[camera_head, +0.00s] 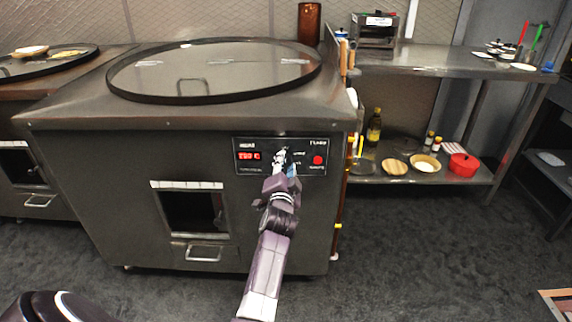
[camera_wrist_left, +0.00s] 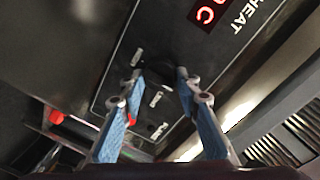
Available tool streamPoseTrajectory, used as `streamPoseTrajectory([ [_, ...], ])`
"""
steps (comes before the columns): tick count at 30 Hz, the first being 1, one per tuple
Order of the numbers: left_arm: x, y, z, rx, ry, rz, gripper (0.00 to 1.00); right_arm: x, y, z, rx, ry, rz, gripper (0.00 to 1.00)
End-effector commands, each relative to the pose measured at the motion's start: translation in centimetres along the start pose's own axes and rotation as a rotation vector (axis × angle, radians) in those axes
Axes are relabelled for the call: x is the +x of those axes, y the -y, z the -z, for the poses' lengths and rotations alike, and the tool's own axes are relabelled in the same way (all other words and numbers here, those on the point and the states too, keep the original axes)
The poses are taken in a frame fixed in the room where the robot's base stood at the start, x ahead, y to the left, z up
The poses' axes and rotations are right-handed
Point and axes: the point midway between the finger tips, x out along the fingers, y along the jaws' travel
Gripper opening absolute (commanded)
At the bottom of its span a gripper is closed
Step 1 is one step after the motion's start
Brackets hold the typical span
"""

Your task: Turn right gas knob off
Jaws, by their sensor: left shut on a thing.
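The tandoor's control panel (camera_head: 310,143) is on the upper right of its steel front. My left gripper (camera_head: 283,158) is at the middle of this panel and hides what lies behind it in the head view. In the left wrist view, my left gripper (camera_wrist_left: 158,78) has one finger on each side of a dark knob (camera_wrist_left: 158,67) and is shut on it. The knob is dark on a dark panel, so its turn position cannot be told. My right gripper is not in view.
A lit red display (camera_head: 248,156) is left of the gripper, and a red button (camera_head: 317,160) is right of it. The tandoor (camera_head: 90,170) has an open hatch (camera_head: 193,211) below. A steel shelf table (camera_head: 430,62) with dishes stands at right. The floor in front is clear.

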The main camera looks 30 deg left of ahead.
Motion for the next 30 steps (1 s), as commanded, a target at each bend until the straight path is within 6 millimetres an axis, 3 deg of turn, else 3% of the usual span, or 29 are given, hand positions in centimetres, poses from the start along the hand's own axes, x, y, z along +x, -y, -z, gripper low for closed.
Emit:
streamPoseTrajectory([
  [8,-0.01,-0.09,-0.11,-0.004,0.003,-0.002,0.06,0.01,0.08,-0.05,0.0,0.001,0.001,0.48],
  [9,-0.01,-0.09,-0.11,-0.004,0.003,-0.002,0.31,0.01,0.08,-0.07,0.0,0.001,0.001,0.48],
  [14,-0.01,-0.08,-0.09,-0.003,0.002,-0.002,0.48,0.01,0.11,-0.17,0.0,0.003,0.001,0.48],
  [30,0.0,-0.1,0.0,0.072,0.005,-0.001,0.48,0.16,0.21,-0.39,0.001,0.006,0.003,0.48],
])
